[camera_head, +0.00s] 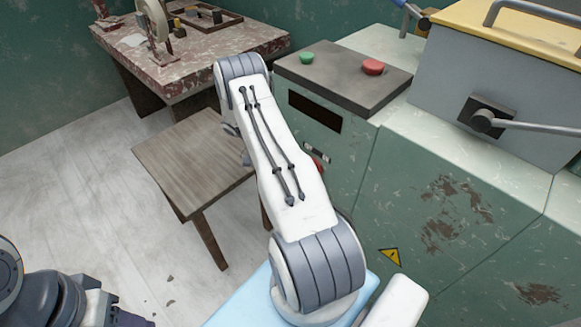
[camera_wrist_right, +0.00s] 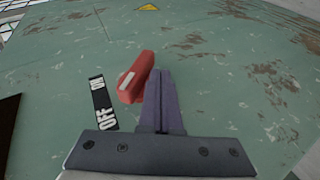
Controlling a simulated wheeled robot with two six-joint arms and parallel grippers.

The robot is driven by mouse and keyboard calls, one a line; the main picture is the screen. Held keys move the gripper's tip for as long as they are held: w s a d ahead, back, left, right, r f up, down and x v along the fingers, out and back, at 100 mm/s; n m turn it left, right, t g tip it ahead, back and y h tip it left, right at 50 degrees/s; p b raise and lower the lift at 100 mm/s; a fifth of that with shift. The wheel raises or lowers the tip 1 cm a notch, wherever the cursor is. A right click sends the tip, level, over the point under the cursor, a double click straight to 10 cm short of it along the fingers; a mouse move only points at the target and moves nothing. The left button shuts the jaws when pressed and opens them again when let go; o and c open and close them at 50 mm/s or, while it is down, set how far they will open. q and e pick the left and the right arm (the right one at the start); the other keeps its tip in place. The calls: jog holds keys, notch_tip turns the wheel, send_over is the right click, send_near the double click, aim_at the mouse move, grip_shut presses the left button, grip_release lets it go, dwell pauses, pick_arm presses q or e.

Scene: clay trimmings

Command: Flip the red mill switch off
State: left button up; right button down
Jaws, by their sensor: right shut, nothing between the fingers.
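The red mill switch (camera_wrist_right: 136,78) is a red lever with a pale stripe on the green machine front. It stands beside the ON end of a black ON/OFF label (camera_wrist_right: 104,106). My right gripper (camera_wrist_right: 160,74) is shut and empty, its fingertips just right of the lever in the wrist view; I cannot tell whether they touch it. In the head view a bit of the red switch (camera_head: 318,165) shows past my right arm, which hides the right gripper.
The green mill (camera_head: 440,190) has a dark top panel with a green button (camera_head: 307,58) and a red button (camera_head: 373,67). A lever handle (camera_head: 530,127) sticks out at right. A wooden stool (camera_head: 190,160) and a worn table (camera_head: 200,62) stand at left.

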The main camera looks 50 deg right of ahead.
jog(key=w+a+f+b, duration=0.1)
jog(key=w+f+b, duration=0.1)
jog(key=w, duration=0.4)
jog(key=w+a+f+b, duration=0.1)
jog(key=w+f+b, duration=0.2)
jog(key=w, duration=0.3)
jog(key=shift+a+f+b, duration=0.25)
jog(key=shift+b, duration=0.1)
